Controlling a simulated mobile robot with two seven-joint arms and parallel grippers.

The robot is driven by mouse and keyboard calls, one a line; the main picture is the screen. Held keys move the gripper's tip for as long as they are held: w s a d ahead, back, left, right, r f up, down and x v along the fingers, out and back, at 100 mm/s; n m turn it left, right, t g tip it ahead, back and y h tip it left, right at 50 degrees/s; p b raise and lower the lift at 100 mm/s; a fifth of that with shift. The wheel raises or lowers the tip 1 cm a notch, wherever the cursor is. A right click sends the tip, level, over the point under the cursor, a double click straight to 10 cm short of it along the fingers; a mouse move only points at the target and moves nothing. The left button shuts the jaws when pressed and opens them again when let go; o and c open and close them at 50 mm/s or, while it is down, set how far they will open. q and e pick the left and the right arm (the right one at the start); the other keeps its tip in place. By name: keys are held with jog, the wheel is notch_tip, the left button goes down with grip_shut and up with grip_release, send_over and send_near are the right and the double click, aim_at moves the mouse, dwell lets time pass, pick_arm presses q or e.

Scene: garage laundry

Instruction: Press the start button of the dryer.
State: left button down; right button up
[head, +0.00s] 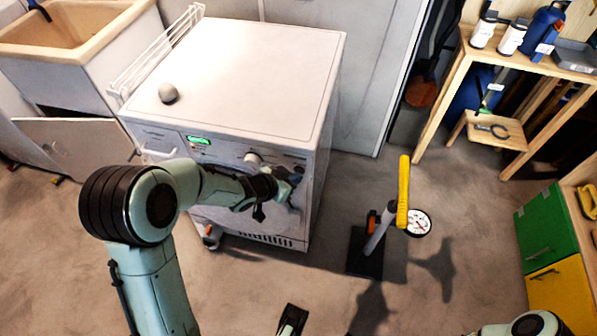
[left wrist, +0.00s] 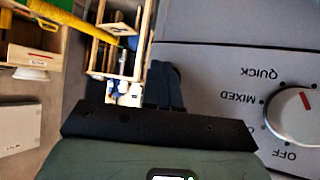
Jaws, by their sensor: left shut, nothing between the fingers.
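The dryer (head: 250,75) is a white front-loading machine with a grey control panel, a lit green display (head: 198,140) and a round dial (head: 253,157). My left gripper (head: 292,183) is shut and empty at the right end of the panel, close to the front. I cannot tell whether it touches. The start button is not distinguishable; the gripper and wrist cover part of the panel and door. In the left wrist view the white dial (left wrist: 294,115) with a red mark and inverted labels is right of the dark gripper body. A dark part (head: 291,320) at the bottom edge may be my right gripper.
A pale ball (head: 168,93) lies on the dryer top. A sink (head: 75,40) and a white rack (head: 160,50) stand left. A yellow-handled floor pump (head: 403,190) stands on open floor right of the dryer. A wooden shelf (head: 455,85) and coloured drawers (head: 548,235) are farther right.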

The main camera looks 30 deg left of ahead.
pick_arm(q)
jog(key=shift+s, duration=0.1)
jog(key=shift+s+d, duration=0.2)
jog(key=shift+s, duration=0.5)
jog(key=shift+s+d+b, duration=0.2)
jog(key=shift+s+b, duration=0.1)
jog(key=shift+s, duration=0.5)
jog(key=shift+s+d+b, duration=0.2)
jog(key=shift+s+b, duration=0.05)
jog(key=shift+s, duration=0.6)
jog(key=shift+s+d+b, duration=0.2)
jog(key=shift+s+b, duration=0.1)
jog(key=shift+s, duration=0.5)
